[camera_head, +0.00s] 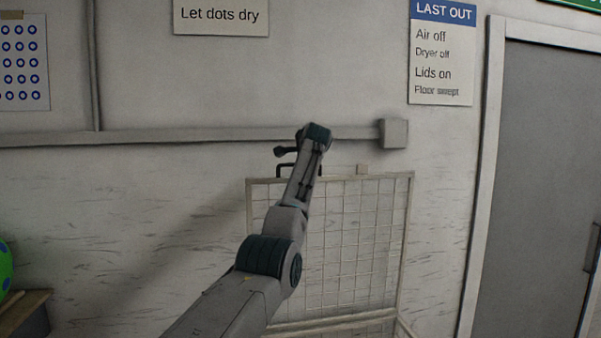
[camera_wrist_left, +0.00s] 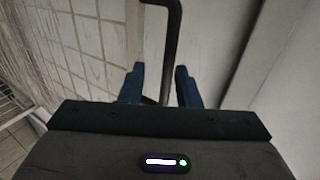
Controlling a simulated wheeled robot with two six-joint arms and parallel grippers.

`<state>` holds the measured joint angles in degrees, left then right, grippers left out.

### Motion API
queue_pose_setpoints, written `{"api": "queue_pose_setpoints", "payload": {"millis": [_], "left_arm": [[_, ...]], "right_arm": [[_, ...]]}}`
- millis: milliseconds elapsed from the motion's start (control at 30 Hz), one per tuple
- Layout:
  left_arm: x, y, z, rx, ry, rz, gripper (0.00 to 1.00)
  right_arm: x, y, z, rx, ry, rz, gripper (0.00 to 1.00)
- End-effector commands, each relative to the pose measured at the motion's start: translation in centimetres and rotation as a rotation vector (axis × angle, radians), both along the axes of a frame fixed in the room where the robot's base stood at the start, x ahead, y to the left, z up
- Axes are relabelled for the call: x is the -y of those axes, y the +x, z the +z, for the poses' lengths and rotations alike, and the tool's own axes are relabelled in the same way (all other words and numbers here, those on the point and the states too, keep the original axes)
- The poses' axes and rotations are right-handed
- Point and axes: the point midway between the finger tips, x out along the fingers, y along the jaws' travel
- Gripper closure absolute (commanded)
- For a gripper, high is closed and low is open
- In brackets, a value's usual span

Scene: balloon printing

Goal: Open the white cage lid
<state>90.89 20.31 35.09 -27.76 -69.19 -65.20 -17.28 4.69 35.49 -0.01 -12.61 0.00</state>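The white cage lid (camera_head: 355,240) is a framed wire mesh panel. It stands roughly upright in front of the wall, its lower edge near the cage rim (camera_head: 403,328). Its mesh also shows at the left of the left wrist view (camera_wrist_left: 85,45). A dark bar handle (camera_head: 284,167) shows at the lid's top edge. My left gripper (camera_wrist_left: 160,82) is open, with its blue fingers on either side of the dark handle bar (camera_wrist_left: 172,35). Gaps show beside the bar. In the head view my arm hides part of the lid and the fingers are hard to make out. My right gripper is out of view.
A grey door (camera_head: 540,190) is at the right. A green ball (camera_head: 5,268) and a wooden edge (camera_head: 22,308) are at the far left.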

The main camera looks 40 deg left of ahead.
Motion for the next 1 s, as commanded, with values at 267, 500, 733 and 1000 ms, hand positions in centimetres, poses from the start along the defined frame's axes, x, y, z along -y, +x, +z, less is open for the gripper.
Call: {"api": "queue_pose_setpoints", "payload": {"millis": [267,500,733,1000], "left_arm": [[3.6,-3.0,1.9,0.004,0.002,-0.001,0.70],[5.5,-4.6,3.4,0.000,0.000,-0.001,0.70],[5.8,-4.9,3.9,-0.001,0.000,0.000,0.70],[5.7,-4.9,3.8,-0.001,0.000,0.000,0.70]], "right_arm": [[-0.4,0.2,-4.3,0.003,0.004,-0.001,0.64],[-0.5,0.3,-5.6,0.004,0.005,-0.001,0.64],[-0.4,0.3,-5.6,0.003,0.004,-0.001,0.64],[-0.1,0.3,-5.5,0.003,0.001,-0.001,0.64]]}}
